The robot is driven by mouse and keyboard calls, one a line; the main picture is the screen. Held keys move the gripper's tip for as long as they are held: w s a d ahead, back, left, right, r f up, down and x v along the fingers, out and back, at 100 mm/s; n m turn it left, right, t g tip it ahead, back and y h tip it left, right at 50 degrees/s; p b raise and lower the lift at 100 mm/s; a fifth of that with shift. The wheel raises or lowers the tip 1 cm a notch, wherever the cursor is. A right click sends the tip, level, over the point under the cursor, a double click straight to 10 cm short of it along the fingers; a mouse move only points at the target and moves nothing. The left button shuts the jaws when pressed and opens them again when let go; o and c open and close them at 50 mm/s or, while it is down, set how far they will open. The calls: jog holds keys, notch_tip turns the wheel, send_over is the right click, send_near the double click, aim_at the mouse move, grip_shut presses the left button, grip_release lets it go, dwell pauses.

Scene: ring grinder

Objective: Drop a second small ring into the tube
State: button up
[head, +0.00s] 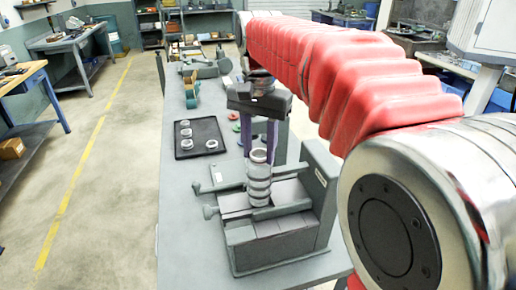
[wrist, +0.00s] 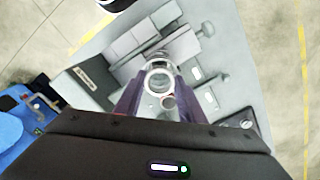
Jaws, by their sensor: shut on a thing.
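My gripper (head: 259,152) points straight down over the vise, its two purple fingers shut on a small metal ring (head: 258,156). In the wrist view the ring (wrist: 158,83) shows as a bright circle between the fingertips. A grey metal tube (head: 259,186) with raised bands stands upright in the vise (head: 275,225), directly below the ring. The ring appears at or just above the tube's top; I cannot tell whether they touch. The tube's inside is hidden. Several other rings (head: 186,133) lie on a black tray (head: 203,152) to the left.
The grey bench (head: 185,240) extends behind the vise. Red and green discs (head: 236,127) lie near the tray's right side. The vise handles (head: 212,212) stick out to the left. The bench is clear at the front left.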

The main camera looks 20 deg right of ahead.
dwell(0.4)
jog(key=o, duration=1.1)
jog(key=shift+o, duration=0.9)
jog(key=o, duration=0.4)
jog(key=shift+r, duration=0.1)
jog(key=shift+r, duration=3.35)
